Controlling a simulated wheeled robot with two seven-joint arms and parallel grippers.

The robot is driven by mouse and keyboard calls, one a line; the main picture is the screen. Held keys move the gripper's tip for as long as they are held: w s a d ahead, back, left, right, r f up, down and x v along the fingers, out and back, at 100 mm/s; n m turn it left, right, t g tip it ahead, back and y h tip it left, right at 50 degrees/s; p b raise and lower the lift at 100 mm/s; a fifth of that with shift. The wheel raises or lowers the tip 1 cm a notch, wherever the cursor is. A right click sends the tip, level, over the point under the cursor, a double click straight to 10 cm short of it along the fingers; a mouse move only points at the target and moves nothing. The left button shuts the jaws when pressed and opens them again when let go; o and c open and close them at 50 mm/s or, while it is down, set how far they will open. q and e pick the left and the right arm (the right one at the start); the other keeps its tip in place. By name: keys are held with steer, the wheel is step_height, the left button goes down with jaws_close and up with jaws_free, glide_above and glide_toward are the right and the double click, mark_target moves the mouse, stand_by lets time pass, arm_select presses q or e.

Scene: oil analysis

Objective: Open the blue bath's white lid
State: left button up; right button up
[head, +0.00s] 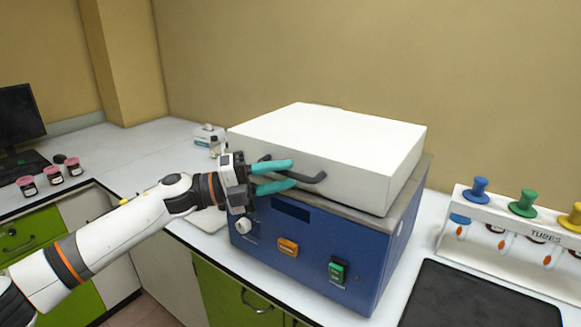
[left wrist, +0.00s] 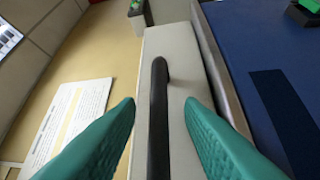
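The blue bath (head: 305,247) stands on the white counter, with its white lid (head: 335,140) lying shut on top. A dark bar handle (head: 310,178) runs along the lid's front face. My left gripper (head: 282,175) is at the left part of this handle, with its teal fingers open, one above and one below the bar. In the left wrist view the handle (left wrist: 158,110) lies between the two fingers (left wrist: 162,105), with a gap on both sides, nearer the left finger. The lid's front (left wrist: 178,70) shows behind it. My right gripper is not in view.
A tube rack (head: 510,222) with coloured-topped tubes and a black mat (head: 480,297) are to the right of the bath. Several pink-capped jars (head: 55,174) and a monitor (head: 18,115) are on the left counter. The space above the lid is clear.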

arm_select(q)
steer(key=shift+w+d+r, duration=0.15)
steer(key=shift+w+d, duration=0.05)
steer(key=shift+d, duration=0.9)
jaws_close()
